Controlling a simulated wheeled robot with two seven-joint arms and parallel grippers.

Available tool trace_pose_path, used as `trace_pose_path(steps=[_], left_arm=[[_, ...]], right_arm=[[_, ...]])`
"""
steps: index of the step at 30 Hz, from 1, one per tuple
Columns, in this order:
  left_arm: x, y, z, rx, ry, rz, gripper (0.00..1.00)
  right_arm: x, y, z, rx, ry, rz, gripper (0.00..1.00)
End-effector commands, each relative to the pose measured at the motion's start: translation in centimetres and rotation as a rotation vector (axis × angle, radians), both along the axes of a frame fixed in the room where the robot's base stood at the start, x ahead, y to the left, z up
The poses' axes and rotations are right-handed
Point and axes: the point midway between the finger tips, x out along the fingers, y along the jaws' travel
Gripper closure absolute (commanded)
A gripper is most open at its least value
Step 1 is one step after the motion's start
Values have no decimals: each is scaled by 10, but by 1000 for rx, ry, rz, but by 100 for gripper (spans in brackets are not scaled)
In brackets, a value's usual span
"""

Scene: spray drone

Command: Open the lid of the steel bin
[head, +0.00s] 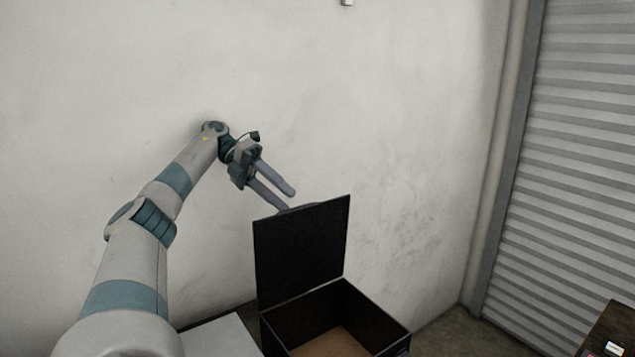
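The steel bin (377,325) is a dark box at the bottom centre of the head view, with a brown floor inside. Its lid (302,246) stands up, close to upright, on the bin's left-rear side, and the inside shows. My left gripper (290,200) is just above and behind the lid's top edge. Its two fingers are apart with nothing seen between them. The tip of the lower finger is near the lid's top edge and partly hidden; I cannot tell whether it touches. My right gripper is not in view.
A pale flat surface (221,337) lies left of the bin. A plain wall (400,110) stands behind. A ribbed shutter (578,150) is at the right. A dark table corner (607,332) with a small white item shows at the lower right.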

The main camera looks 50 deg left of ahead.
Motion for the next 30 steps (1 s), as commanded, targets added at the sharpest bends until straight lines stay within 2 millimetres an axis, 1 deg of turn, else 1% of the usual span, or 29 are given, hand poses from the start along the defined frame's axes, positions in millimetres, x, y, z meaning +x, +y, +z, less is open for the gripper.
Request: trace_pose_path(steps=[1,5,9,15,21,30], left_arm=[[4,-9,8,-5,-22,-3,72],[14,-30,22,-4,-23,-3,72],[24,-52,38,-5,-22,-4,72],[35,-77,55,-6,-18,-2,72],[41,-89,63,-6,-17,0,72],[42,-91,65,-6,-14,2,72]], right_arm=[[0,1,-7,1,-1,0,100],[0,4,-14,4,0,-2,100],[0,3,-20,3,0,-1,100],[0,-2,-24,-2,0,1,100],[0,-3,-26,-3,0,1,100],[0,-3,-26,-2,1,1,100]])
